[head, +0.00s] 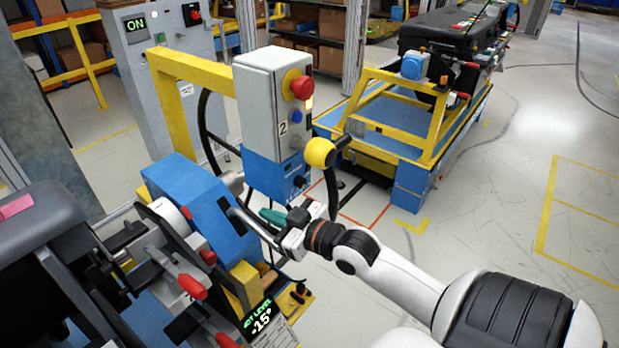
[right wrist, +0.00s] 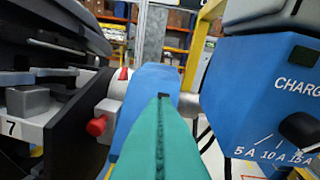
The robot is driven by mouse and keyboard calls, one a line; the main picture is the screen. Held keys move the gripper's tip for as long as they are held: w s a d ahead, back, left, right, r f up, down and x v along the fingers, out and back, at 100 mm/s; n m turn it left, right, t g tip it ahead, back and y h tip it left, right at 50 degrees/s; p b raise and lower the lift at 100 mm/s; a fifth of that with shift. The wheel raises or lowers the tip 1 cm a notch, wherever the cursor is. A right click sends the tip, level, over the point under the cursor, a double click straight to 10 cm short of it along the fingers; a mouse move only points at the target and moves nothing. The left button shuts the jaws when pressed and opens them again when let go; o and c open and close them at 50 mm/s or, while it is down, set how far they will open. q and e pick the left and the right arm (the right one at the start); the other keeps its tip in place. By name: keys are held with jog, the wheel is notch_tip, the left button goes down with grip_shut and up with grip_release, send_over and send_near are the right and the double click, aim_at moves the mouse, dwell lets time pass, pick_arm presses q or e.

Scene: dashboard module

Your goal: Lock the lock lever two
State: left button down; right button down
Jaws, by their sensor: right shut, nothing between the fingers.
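Several red-handled levers show along the dashboard fixture in the head view: one (head: 193,287), one above it (head: 185,213) and one at the bottom edge (head: 226,341). I cannot tell which is lock lever two. In the right wrist view a red knob (right wrist: 97,126) stands beside a bracket marked 7 (right wrist: 14,128). My right gripper (head: 268,215) has teal fingers, shut and empty, near the blue fixture block (head: 195,205) and below the control box. The fingers (right wrist: 161,100) also fill the lower middle of the wrist view. They appear apart from the levers. My left gripper is out of view.
A grey and blue control box marked 2 (head: 262,105), with a red button and a yellow ball knob (head: 320,152), stands beside my right gripper. The dark dashboard module (head: 40,235) fills the left. A metal bar (head: 250,226) lies by my wrist. Open floor (head: 500,210) is at right.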

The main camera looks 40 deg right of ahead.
jog(key=b+v, duration=0.2)
jog(key=v, duration=0.7)
jog(key=shift+s+f, duration=0.15)
jog(key=shift+s, duration=0.05)
